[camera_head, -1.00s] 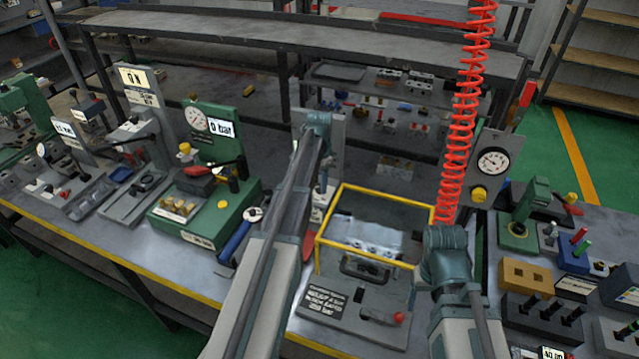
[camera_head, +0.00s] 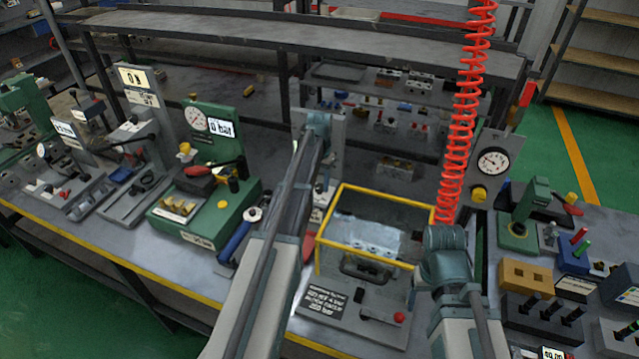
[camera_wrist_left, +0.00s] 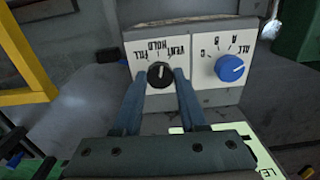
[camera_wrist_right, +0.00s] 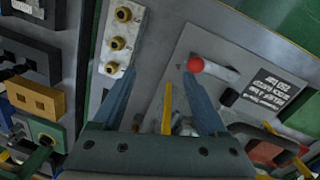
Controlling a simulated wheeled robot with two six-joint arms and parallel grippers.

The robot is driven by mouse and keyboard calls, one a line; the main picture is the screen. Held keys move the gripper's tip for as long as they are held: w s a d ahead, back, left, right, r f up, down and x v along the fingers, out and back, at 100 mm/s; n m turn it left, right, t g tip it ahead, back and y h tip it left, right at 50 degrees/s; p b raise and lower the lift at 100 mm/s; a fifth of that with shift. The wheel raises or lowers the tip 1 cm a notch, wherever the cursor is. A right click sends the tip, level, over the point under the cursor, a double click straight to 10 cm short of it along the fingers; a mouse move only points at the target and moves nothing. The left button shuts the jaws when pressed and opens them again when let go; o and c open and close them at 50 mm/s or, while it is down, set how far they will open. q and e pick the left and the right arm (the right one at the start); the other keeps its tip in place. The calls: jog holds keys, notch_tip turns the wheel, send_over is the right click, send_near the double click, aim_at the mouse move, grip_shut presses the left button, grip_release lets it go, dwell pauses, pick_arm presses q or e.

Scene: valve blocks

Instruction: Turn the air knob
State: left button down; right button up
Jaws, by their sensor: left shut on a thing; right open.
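In the left wrist view, a white panel (camera_wrist_left: 196,54) carries a black knob (camera_wrist_left: 160,74) marked VENT, HOLD and FILL, and a blue knob (camera_wrist_left: 230,68) marked ALL, A, B and C. My left gripper (camera_wrist_left: 161,76) is shut on the black knob, one finger on each side. The knob's pale pointer line shows between the fingers. In the head view my left arm reaches to an upright panel (camera_head: 336,135), and the arm hides both knobs.
The yellow-framed clear box (camera_head: 322,228) stands between my arms, with a red-tipped lever (camera_head: 399,316) in front. A red coiled hose (camera_head: 460,130) hangs close to my right arm. A gauge panel (camera_head: 499,140) stands behind it.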

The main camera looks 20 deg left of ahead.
aim_at(320, 186)
pick_arm(q)
jog(key=n, duration=1.1)
jog(key=shift+n, duration=0.3)
dwell(0.3)
jog(key=shift+c, duration=2.2)
grip_release()
jog(key=shift+r, duration=0.15)
notch_tip(320, 186, up, 14)
jog(key=p, duration=1.4)
jog(key=shift+f, duration=0.2)
